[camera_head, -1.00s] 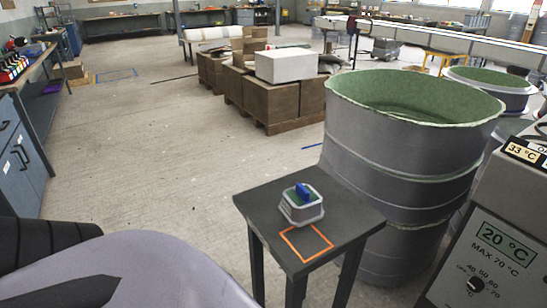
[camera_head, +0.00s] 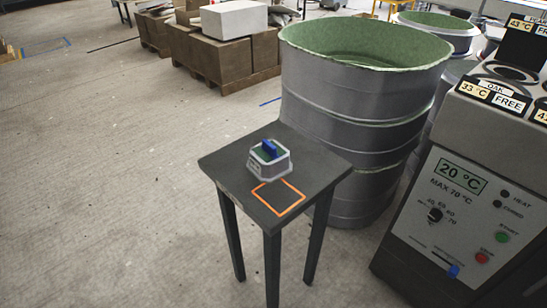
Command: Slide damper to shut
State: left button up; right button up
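A grey machine (camera_head: 440,205) stands at the right with a white control panel on its front. Low on the panel is a blue slider knob (camera_head: 453,270), at the lower right end of a thin slot; it looks like the damper. Its markings are too small to read. Above it are a display (camera_head: 460,174) reading 20 °C, the text MAX 70 °C, a black dial (camera_head: 435,214), a green button (camera_head: 502,237) and a red button (camera_head: 481,258). Neither of my grippers is in view.
A dark small table (camera_head: 222,160) with an orange square outline holds a small grey mould (camera_head: 284,163) with a blue piece in it. A large grey drum-shaped mould (camera_head: 350,110), green inside, stands behind it. The floor (camera_head: 100,180) at left is open.

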aim_at(452, 272)
jog(key=i+j+z, duration=0.1)
jog(key=j+z, duration=0.15)
jog(key=j, duration=0.4)
jog(key=i+j+z, duration=0.1)
jog(key=j+z, duration=0.2)
jog(key=j, duration=0.3)
jog(key=z, duration=1.35)
